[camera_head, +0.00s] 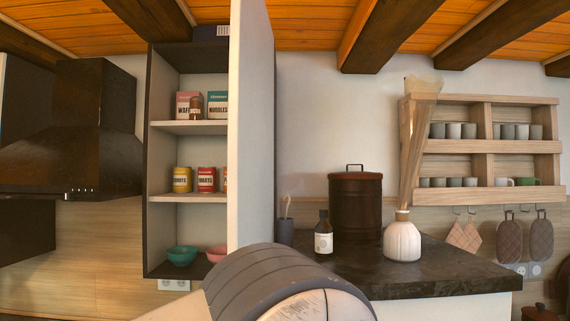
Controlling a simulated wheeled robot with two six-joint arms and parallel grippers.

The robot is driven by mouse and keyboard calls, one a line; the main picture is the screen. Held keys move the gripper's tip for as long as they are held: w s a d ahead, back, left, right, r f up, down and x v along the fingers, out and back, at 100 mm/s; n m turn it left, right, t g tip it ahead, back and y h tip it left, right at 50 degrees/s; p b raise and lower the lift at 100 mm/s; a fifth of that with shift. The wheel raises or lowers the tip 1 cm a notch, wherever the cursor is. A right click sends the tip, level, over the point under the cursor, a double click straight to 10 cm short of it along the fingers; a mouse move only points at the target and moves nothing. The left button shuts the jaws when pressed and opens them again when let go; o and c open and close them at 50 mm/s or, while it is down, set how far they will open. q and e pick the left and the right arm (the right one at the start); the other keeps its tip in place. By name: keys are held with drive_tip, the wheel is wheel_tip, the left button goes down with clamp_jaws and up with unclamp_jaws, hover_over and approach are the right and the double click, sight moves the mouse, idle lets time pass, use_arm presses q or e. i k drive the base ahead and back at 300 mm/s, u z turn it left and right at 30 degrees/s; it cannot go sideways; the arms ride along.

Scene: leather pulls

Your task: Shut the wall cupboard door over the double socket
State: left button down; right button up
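The wall cupboard (160,158) is dark-framed with pale shelves, and its front is open. Its pale door (252,135) stands swung out toward me at the cupboard's right side, seen nearly edge-on and hiding part of the right of the shelves. A white double socket (174,285) is on the wall just below the cupboard. One of my arm links, grey and rounded, fills the bottom middle in front of the door's lower end; I cannot tell whether it touches the door. Neither gripper is in view.
Boxes, tins and bowls (182,255) stand inside the cupboard. Right of the door, a dark counter (440,270) holds a brown canister (355,207), a bottle (323,235) and a white vase (402,240). A dark range hood (75,140) is at left.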

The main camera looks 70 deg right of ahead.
sight(251, 154)
drive_tip(key=z, duration=1.95)
